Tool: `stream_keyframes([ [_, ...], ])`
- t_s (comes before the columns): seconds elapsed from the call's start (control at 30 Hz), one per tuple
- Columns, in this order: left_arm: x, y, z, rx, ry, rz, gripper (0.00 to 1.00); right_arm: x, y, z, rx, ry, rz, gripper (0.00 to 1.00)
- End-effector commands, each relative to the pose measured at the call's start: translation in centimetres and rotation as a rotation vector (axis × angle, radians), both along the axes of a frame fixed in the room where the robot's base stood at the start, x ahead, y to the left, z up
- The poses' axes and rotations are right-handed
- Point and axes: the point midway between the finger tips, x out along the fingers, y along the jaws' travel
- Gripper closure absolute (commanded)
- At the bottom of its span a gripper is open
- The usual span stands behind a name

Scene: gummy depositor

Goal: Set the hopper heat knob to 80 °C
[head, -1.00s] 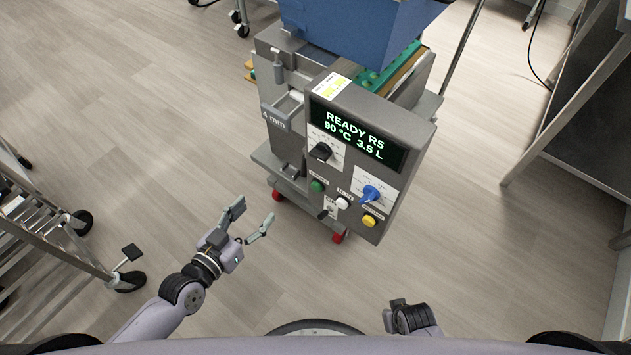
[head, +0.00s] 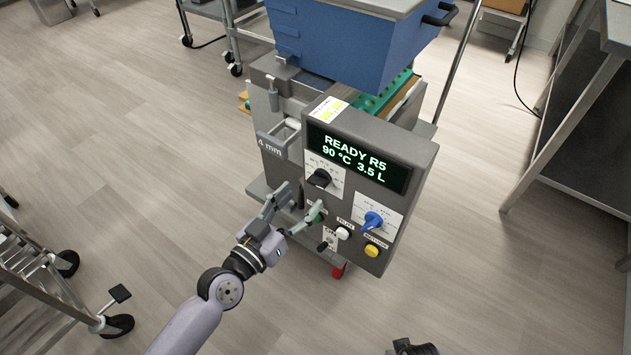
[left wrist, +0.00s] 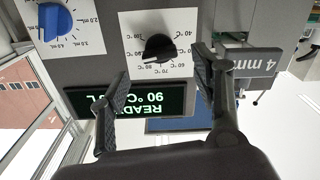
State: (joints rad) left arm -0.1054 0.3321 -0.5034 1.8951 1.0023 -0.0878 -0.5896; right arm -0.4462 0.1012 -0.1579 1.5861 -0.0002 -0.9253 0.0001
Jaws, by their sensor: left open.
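The black heat knob (head: 320,177) sits on a white °C dial plate, left of and below the display (head: 356,158), which reads READY R5, 90 °C, 3.5 L. In the left wrist view, upside down, the knob (left wrist: 158,47) shows with its degree marks; its exact pointer setting is hard to read. My left gripper (head: 294,204) is open and empty, in front of the panel's lower left, below the knob. In the left wrist view its fingers (left wrist: 161,74) are spread, with the knob between and beyond the tips. Only a piece of my right arm's end (head: 412,348) shows at the bottom edge.
A blue knob (head: 373,221) with an mL dial, a white button (head: 343,233), a yellow button (head: 371,250) and a green button (head: 317,216) crowd the panel. A blue hopper (head: 345,45) rises behind. A steel table (head: 590,160) stands right, a cart (head: 35,265) left.

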Motion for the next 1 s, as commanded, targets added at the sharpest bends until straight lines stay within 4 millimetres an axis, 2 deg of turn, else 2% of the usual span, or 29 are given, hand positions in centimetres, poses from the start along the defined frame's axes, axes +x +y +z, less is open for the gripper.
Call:
stream_keyframes([
  [0.1,2.1,-1.5,0.1,-0.004,-0.002,0.002,0.42,-0.2,0.0,-0.3,-0.001,0.005,0.0,1.0],
  [0.33,4.5,-3.3,0.0,-0.001,-0.001,0.0,0.42,-0.2,-0.1,-0.4,-0.001,0.006,0.0,1.0],
  [0.73,5.1,-3.7,0.0,0.001,0.001,0.0,0.42,0.0,0.0,-0.1,0.0,0.0,0.0,1.0],
  [1.0,5.1,-3.7,0.0,0.001,0.001,0.0,0.59,0.0,0.0,-0.1,0.001,0.0,0.001,1.0],
])
